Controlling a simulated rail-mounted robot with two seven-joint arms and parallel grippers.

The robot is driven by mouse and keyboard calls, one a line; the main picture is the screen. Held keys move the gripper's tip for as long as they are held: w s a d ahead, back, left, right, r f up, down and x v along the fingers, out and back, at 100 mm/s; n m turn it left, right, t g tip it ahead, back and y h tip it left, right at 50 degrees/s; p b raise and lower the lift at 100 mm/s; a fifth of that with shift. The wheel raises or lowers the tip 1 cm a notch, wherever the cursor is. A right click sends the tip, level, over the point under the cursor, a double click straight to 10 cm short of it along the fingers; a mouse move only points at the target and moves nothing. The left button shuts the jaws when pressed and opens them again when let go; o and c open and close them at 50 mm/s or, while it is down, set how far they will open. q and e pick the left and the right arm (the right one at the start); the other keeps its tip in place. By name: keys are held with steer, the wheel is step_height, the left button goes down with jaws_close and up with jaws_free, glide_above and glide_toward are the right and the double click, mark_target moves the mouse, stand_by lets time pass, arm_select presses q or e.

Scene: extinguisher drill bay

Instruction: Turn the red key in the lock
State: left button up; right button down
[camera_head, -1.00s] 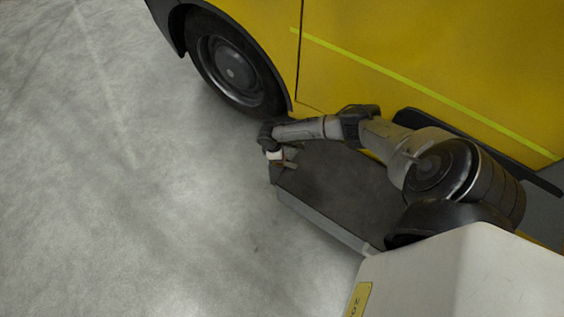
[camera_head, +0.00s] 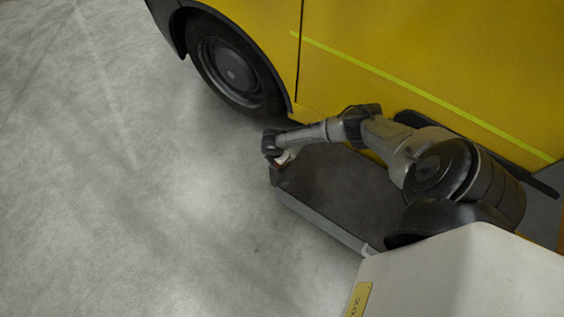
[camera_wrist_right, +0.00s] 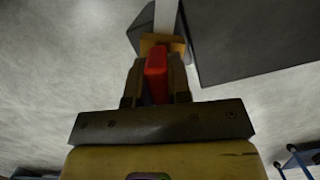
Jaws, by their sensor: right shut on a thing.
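The red key (camera_wrist_right: 156,72) stands between the two fingers of my right gripper (camera_wrist_right: 156,88) in the right wrist view. The fingers are shut on it, one on each side. Its far end meets a yellow-orange lock part (camera_wrist_right: 172,43) in front of a dark block and a pale post. In the head view my right gripper (camera_head: 284,161) is small, at the far left corner of a dark platform, and the key cannot be made out there. My left gripper is not in view.
A yellow vehicle (camera_head: 420,60) with a black wheel (camera_head: 232,72) stands behind my arm. The dark platform (camera_head: 335,190) with a grey edge lies below the arm. A white box-like body (camera_head: 470,270) is at the lower right. The concrete floor at left is clear.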

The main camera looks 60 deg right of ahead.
steer(key=n+t, duration=0.1)
steer(key=n, duration=0.3)
steer(key=shift+n, duration=0.3)
steer(key=c, duration=1)
jaws_free()
steer(key=shift+r, duration=0.1)
steer(key=shift+s+a+r+p, duration=0.1)
steer(key=shift+a+r+p, duration=0.35)
steer(key=shift+r+p, duration=1.3)
steer(key=shift+a+r+p, duration=0.5)
steer(key=shift+r+p, duration=0.2)
steer(key=shift+r, duration=2)
steer(key=shift+s+a+r+p, duration=0.1)
steer(key=shift+a+r+p, duration=0.35)
steer(key=shift+r+p, duration=1.3)
steer(key=shift+r+b, duration=0.45)
steer(key=shift+b, duration=0.05)
steer(key=shift+w, duration=0.1)
